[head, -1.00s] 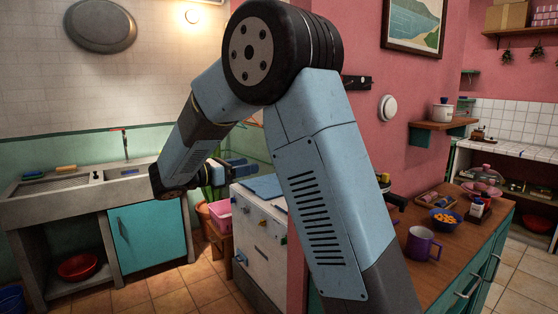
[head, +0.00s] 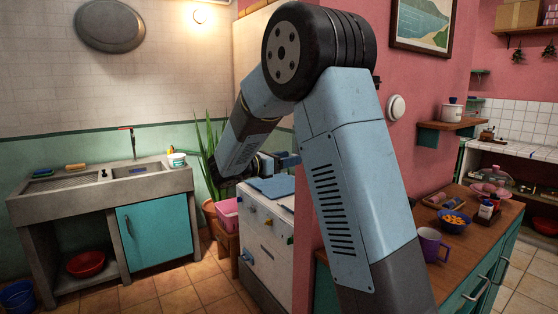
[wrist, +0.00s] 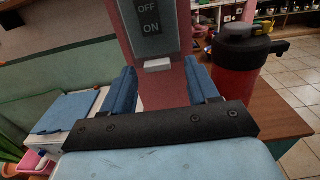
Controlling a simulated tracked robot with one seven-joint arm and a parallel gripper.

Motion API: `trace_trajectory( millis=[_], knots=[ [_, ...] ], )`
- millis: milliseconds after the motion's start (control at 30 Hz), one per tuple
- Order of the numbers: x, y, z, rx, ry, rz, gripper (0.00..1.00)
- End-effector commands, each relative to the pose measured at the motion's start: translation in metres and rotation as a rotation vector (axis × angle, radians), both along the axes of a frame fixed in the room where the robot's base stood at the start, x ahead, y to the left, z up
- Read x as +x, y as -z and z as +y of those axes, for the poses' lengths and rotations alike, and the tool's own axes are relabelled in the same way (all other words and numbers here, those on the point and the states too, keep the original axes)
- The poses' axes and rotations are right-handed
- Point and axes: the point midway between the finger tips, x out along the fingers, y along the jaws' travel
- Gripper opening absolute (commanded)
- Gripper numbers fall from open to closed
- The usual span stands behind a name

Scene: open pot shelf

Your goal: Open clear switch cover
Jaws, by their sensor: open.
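A switch panel (wrist: 168,48) with a clear cover (wrist: 150,22) over OFF and ON labels stands at the top middle of the wrist view. The cover appears closed, with a white tab (wrist: 158,64) below it. My gripper (wrist: 159,68) is open and empty, its two blue fingers on either side below the panel, the tab showing between them. I cannot tell whether a finger touches anything. In the head view my gripper (head: 288,160) shows beyond my forearm, above the white appliance (head: 266,225). I cannot make out the switch there.
A red canister with a black lid (wrist: 241,68) stands close to the right finger. A blue cloth or board (head: 272,188) lies on the appliance. A plant (head: 208,150) and pink tub (head: 228,213) are left of it. A purple mug (head: 430,245) stands on the wooden counter.

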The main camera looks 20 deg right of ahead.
Motion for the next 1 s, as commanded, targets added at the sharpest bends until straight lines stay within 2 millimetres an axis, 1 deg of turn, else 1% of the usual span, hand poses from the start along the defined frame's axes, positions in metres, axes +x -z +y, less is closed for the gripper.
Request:
trace_trajectory(
  millis=[167, 433, 467, 1000],
  knots=[
    [0.003, 0.0001, -0.0086, 0.0, -0.001, 0.0, 0.6],
    [0.0033, 0.0001, -0.0094, 0.0, -0.001, 0.0, 0.6],
    [0.0032, 0.0001, -0.0095, 0.0, -0.001, 0.0, 0.58],
    [0.0023, 0.0006, -0.0102, 0.001, 0.003, 0.001, 0.06]
  ],
)
